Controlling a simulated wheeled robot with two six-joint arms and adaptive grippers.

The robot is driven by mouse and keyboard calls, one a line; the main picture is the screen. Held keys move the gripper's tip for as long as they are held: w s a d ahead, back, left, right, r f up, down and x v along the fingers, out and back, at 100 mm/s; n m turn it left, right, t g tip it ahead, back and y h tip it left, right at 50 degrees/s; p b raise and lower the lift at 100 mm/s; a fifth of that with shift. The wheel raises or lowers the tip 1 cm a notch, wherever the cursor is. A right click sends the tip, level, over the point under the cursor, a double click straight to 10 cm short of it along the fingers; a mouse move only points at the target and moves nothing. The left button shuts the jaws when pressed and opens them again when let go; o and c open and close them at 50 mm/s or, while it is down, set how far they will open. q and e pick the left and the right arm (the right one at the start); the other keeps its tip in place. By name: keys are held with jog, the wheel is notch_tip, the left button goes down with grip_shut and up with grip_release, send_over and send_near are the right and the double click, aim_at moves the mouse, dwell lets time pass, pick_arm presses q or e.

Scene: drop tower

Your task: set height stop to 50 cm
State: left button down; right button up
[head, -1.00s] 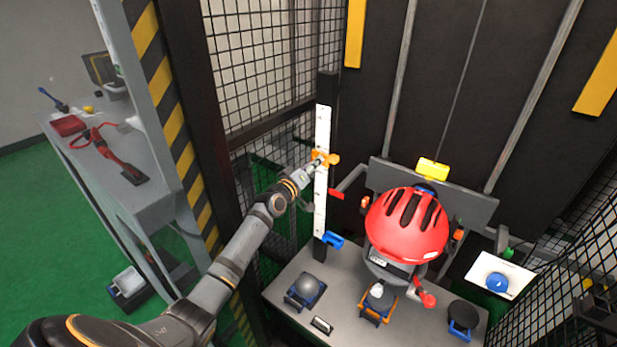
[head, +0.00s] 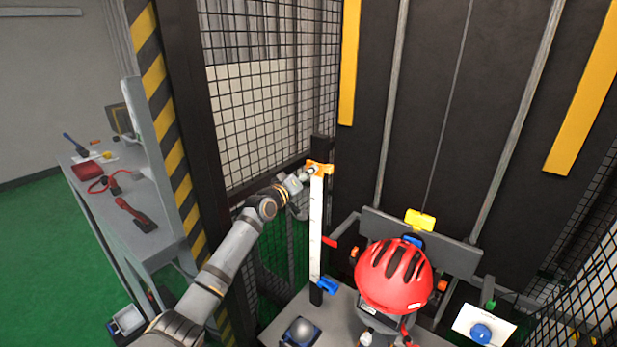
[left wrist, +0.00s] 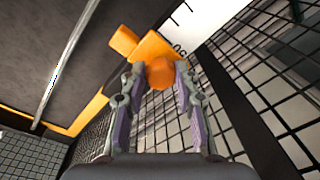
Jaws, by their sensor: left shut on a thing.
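The height stop (head: 319,168) is an orange piece at the upper end of the white scale (head: 316,230) on a dark post. In the left wrist view, its round orange knob (left wrist: 160,73) sits between the fingertips of my left gripper (left wrist: 155,80), which is shut on it. The orange body (left wrist: 153,48) lies just beyond, against the white scale (left wrist: 195,22). Printed digits beside the stop are partly covered and I cannot read them surely. My left gripper also shows in the head view (head: 307,174). My right gripper is not in view.
A red helmet (head: 394,276) hangs right of the scale under a yellow block (head: 420,220). A blue clamp (head: 327,286) sits low on the post. Wire mesh (head: 270,100) stands behind my left arm. A bench with tools (head: 160,235) is at the left.

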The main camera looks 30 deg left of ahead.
pick_arm(q)
jog(key=c, duration=1)
grip_release()
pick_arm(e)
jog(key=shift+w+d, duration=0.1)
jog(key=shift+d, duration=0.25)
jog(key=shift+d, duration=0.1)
pick_arm(q)
jog(key=s, duration=0.7)
jog(key=shift+s+a, duration=0.15)
jog(key=shift+s, duration=0.05)
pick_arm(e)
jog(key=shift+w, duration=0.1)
